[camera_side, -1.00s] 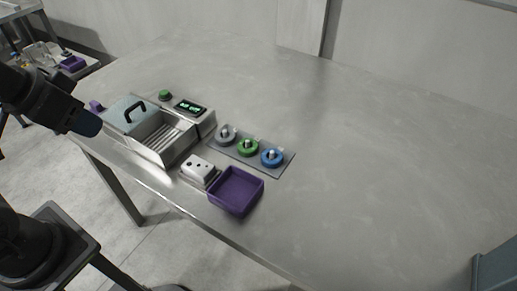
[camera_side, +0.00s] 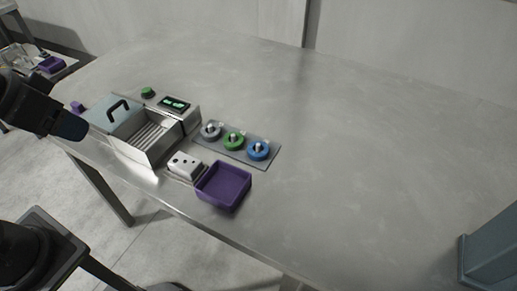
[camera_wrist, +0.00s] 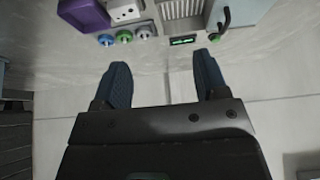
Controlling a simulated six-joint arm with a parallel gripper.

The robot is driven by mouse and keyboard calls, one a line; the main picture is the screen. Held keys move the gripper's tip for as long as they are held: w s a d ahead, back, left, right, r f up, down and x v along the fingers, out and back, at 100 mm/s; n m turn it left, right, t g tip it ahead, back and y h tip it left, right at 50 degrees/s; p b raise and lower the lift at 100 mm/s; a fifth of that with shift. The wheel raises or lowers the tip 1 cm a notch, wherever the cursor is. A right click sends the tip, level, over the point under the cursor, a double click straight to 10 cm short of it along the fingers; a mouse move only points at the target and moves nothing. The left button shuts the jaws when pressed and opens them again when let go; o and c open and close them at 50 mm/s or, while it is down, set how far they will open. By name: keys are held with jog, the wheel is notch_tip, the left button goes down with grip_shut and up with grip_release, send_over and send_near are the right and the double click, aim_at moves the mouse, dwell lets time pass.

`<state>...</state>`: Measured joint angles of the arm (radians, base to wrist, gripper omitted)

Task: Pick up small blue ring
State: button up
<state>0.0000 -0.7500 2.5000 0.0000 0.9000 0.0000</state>
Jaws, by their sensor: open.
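The small blue ring (camera_side: 258,151) sits on a post at the right end of a grey plate (camera_side: 235,147), next to the green ring (camera_side: 234,141) and the grey ring (camera_side: 211,131). In the wrist view the blue ring (camera_wrist: 106,40) shows at upper left, near the purple tray (camera_wrist: 84,15). My gripper (camera_side: 70,126) is at the left in the side view, well apart from the ring. In the wrist view my gripper (camera_wrist: 163,74) is open, with nothing between its two dark blue fingers.
A washer box with a light blue lid (camera_side: 112,112) and dark handle stands left of the plate. A white block with holes (camera_side: 185,165) and the purple tray (camera_side: 222,186) lie in front. A display (camera_side: 174,103) stands behind. The table's right side is clear.

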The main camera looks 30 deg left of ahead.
jog(key=o, duration=0.3)
jog(key=w+d+r+n+g, duration=0.1)
jog(key=w+d+r+n, duration=0.1)
jog(key=w, duration=0.3)
jog(key=w+d+r+n+g, duration=0.1)
jog(key=w+d+r+n, duration=0.15)
jog(key=w, duration=0.25)
jog(key=n+g, duration=0.4)
jog(key=n, duration=0.7)
send_over(258, 144)
notch_tip(258, 144, down, 12)
jog(key=f, duration=0.5)
jog(key=d+f, duration=0.1)
jog(key=f, duration=0.1)
jog(key=shift+f, duration=0.2)
jog(key=shift+a+f, duration=0.25)
jog(key=shift+f, duration=1.35)
jog(key=shift+a+f, duration=0.2)
jog(key=shift+f, duration=1.35)
